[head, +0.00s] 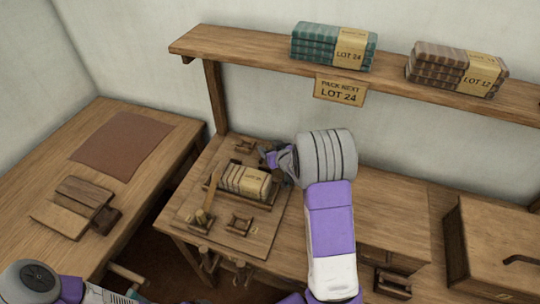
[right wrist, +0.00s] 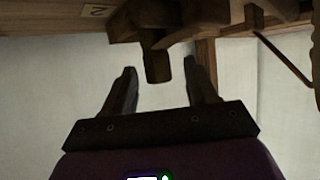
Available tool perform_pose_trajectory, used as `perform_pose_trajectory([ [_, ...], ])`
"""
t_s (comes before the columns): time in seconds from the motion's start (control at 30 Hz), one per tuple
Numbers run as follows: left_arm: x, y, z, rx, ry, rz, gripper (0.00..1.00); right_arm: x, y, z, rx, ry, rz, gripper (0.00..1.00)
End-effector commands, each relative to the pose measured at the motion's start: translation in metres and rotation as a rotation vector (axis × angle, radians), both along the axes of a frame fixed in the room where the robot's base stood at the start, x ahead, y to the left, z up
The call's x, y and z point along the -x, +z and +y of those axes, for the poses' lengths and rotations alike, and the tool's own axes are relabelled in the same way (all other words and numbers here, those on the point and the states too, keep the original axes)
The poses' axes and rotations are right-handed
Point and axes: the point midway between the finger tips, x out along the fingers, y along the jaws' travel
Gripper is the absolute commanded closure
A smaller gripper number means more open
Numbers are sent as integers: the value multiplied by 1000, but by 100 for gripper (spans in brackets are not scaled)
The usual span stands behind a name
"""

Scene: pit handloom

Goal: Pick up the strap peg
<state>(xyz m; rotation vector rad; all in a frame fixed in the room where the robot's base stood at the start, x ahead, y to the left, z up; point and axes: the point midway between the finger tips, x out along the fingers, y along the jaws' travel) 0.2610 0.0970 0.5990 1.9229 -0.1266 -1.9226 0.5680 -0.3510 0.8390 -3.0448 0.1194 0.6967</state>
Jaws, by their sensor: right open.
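My right gripper (head: 268,156) is at the back right of a small press board (head: 262,222), behind a labelled cloth bundle (head: 246,181); my arm hides part of this spot in the head view. In the right wrist view the gripper (right wrist: 159,66) is open. A dark wooden peg-like piece (right wrist: 156,65) stands between its fingertips, with a gap visible on both sides. I take it to be the strap peg, but cannot be certain. In the head view I cannot pick this piece out. My left gripper is not in view.
Wooden brackets (head: 238,223) and an upright wooden lever (head: 206,204) stand around the bundle. A shelf (head: 240,48) above holds green bundles (head: 333,47) and brown bundles (head: 456,70). A table (head: 75,225) at left holds a brown cloth (head: 122,143). A wooden box (head: 500,250) is at right.

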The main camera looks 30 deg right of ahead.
Motion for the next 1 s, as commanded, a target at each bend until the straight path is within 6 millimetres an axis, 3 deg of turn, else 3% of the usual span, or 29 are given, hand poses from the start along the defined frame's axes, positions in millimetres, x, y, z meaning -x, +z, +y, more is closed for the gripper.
perform_pose_trajectory([
  [0.3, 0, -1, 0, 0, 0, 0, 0, -7, -3, -1, -1, 0, 0, 43],
  [0.67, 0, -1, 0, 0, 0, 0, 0, -7, -3, -1, -1, 0, 0, 96],
  [0.87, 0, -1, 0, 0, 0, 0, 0, -7, -2, -1, -1, 0, -1, 98],
  [1.0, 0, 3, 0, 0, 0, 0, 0, -7, 9, -1, -2, -1, -2, 98],
])
